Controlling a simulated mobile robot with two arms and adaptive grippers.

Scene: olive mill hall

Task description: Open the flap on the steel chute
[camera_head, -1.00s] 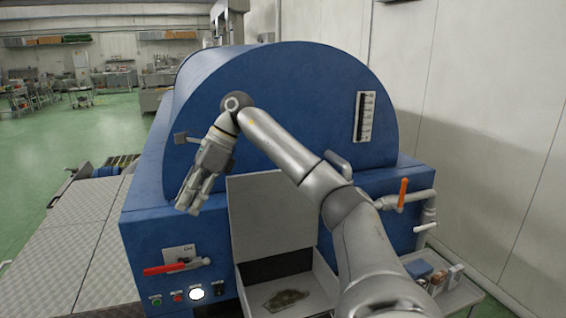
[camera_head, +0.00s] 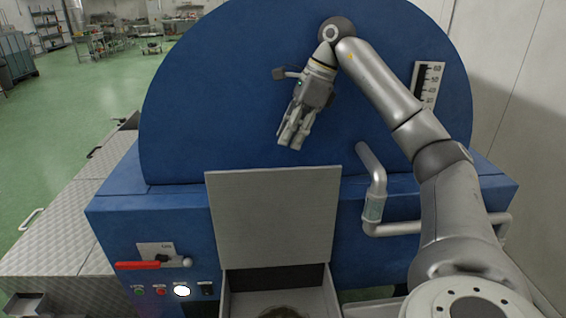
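The flap (camera_head: 272,218) is a plain grey, nearly square plate on the front of the blue machine. The steel chute (camera_head: 226,300) is a grey box below it, with a dark gap under the plate and a brownish lump at the bottom picture edge. The plate looks upright; its hinge does not show. My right gripper (camera_head: 291,138) hangs fingers down in front of the blue drum, above the plate's upper right part and apart from it in the picture. Its fingers are close together; I cannot tell if they are shut. Nothing shows in them. My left gripper is out of view.
The blue machine (camera_head: 150,218) fills the middle. A red-handled lever (camera_head: 138,265) and several buttons sit left of the chute. A bent grey pipe (camera_head: 375,205) stands to its right. Patterned metal covers (camera_head: 70,240) lie at left, with green floor (camera_head: 80,110) beyond.

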